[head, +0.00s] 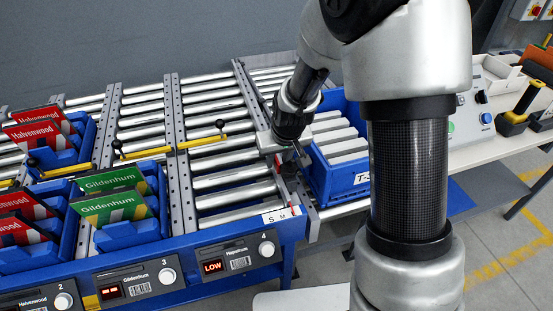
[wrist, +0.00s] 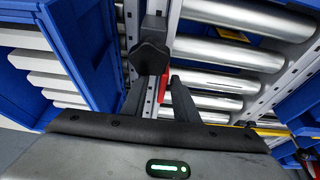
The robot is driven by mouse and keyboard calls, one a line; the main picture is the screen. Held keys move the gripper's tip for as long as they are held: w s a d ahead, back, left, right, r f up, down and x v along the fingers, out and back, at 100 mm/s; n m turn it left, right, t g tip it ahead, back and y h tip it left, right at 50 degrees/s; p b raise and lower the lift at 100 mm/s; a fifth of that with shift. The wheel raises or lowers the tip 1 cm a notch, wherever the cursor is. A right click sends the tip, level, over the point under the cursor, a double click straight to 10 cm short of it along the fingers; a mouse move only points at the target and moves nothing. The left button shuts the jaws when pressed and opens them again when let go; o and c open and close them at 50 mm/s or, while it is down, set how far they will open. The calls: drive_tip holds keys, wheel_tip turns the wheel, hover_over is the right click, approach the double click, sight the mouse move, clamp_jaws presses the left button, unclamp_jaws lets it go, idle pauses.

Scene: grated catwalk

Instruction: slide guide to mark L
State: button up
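The guide is a grey perforated rail (head: 247,92) along the right side of the fourth roller lane. Its black knob (wrist: 152,57) shows in the wrist view, with a red piece (wrist: 165,84) beside the rail below it. The white scale strip (head: 276,216) at the lane's front end shows S and M; I cannot make out an L. A thin red pointer stands at the strip's right end, right of M. My gripper (head: 293,157) is low over the guide. In the wrist view its two fingers (wrist: 159,100) are apart, with the knob just ahead of them; contact is unclear.
A blue tote (head: 322,181) with white contents stands close to the right of the guide. Lane 3 holds a blue bin with green Gildenhum packs (head: 110,195); red Halvenwood packs (head: 38,130) are further left. A yellow bar (head: 180,147) crosses the rollers. Lane 4's rollers are clear.

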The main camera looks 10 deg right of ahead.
drive_tip(key=shift+a, duration=0.1)
drive_tip(key=shift+s+r, duration=0.1)
drive_tip(key=shift+r, duration=0.25)
drive_tip(key=p+v, duration=0.2)
drive_tip(key=v, duration=1.4)
drive_tip(key=shift+s+r+p, duration=0.2)
drive_tip(key=shift+r+p, duration=0.1)
